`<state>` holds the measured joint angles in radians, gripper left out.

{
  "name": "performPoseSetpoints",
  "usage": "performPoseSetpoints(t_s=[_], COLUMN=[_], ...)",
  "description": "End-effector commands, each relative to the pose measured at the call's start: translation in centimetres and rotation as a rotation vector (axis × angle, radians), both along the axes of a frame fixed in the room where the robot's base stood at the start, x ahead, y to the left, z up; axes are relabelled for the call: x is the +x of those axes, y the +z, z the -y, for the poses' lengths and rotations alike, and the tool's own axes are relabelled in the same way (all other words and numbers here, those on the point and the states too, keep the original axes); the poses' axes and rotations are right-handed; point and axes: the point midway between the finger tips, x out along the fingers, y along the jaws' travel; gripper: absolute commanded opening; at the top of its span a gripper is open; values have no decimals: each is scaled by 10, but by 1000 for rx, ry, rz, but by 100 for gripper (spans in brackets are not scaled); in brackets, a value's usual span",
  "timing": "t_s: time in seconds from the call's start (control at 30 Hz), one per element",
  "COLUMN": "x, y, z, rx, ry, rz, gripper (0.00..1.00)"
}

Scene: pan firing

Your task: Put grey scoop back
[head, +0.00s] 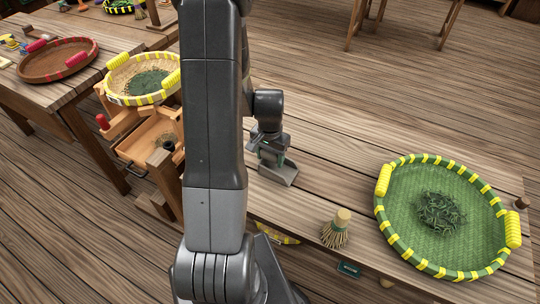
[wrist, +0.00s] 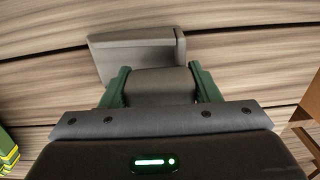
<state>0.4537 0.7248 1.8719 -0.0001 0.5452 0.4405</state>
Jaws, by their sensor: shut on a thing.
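The grey scoop (head: 281,174) is at the left part of the wooden table on the right, in the head view. In the wrist view the scoop (wrist: 130,58) lies ahead of my gripper (wrist: 159,72), its pan pointing away. The green fingers stand on either side of the scoop's grey handle part and are shut on it. In the head view my gripper (head: 271,150) points down at the scoop. I cannot tell whether the scoop touches the table or is just above it.
A green basket (head: 398,246) with yellow trim holds dark leaves on the right. A whisk brush (head: 335,230) stands left of it. At left are a wooden drawer stand (head: 130,148), a yellow-trimmed basket (head: 113,62) and a brown basket (head: 30,64). The table behind the scoop is clear.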

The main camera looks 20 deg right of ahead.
Motion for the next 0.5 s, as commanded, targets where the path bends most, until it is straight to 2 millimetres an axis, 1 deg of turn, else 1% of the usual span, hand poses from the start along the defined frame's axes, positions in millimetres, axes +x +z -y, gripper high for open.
performPoseSetpoints(t_s=[0.03,0.07,0.1,0.13,0.17,0.5], x=[0,0,0,0,0,0], y=[-3,-1,-1,-1,-1,-1], z=[0,0,0,0,0,0], rx=[0,0,0,0,0,0], ry=[0,0,0,0,0,0], rz=[0,0,0,0,0,0], gripper=[20,62,70,76,78,78])
